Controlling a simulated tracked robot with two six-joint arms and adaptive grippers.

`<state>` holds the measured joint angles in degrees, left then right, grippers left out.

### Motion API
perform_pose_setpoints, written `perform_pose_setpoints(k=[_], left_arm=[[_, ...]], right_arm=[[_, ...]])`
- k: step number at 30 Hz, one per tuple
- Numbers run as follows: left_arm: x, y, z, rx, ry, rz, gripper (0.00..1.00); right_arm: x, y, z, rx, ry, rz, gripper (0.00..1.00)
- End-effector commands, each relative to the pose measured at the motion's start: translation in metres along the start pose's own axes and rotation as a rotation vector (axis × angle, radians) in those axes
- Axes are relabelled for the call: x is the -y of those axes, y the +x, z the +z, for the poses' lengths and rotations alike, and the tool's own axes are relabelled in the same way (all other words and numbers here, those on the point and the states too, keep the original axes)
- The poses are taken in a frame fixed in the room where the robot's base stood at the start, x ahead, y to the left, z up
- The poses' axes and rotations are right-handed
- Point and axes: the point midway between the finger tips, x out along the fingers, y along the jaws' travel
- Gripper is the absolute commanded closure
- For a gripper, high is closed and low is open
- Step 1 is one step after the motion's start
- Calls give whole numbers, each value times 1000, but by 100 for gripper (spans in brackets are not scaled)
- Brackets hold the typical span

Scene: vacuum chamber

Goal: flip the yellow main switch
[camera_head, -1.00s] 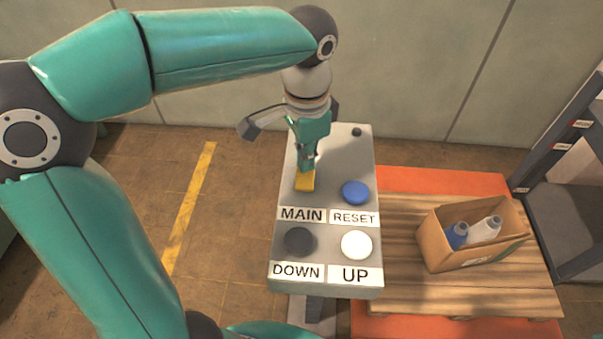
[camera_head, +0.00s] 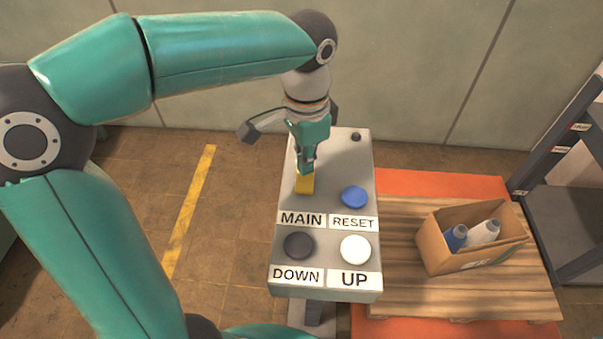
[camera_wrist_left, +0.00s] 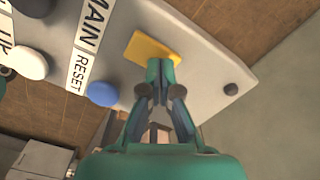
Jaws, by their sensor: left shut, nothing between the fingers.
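The yellow main switch (camera_head: 305,184) sits on the grey control panel (camera_head: 345,155), just above the MAIN label (camera_head: 301,219). My left gripper (camera_head: 306,170) is shut and empty, with its fingertips at the far edge of the switch. In the left wrist view the closed fingertips (camera_wrist_left: 160,64) overlap the edge of the yellow switch (camera_wrist_left: 150,46); I cannot tell if they press on it. The fingers hide part of the switch. My right gripper is not in view.
A blue RESET button (camera_head: 354,197), a black DOWN button (camera_head: 299,245) and a white UP button (camera_head: 355,249) share the panel. A cardboard box (camera_head: 470,252) with bottles stands on a wooden pallet (camera_head: 400,290) to the right. A dark rack (camera_head: 560,160) stands at the far right.

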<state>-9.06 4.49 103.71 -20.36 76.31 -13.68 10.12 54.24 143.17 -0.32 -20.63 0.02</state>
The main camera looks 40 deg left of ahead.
Motion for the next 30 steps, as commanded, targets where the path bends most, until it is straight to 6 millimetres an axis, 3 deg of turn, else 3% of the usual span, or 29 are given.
perform_pose_setpoints(k=[1, 18, 30], left_arm=[[0, -9, 0, -1, 0, 0, 100], [0, -54, 0, -3, 0, -1, 100], [0, -56, 0, -2, -1, -1, 100]], right_arm=[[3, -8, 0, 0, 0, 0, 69], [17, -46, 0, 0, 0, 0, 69], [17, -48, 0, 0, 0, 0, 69]])
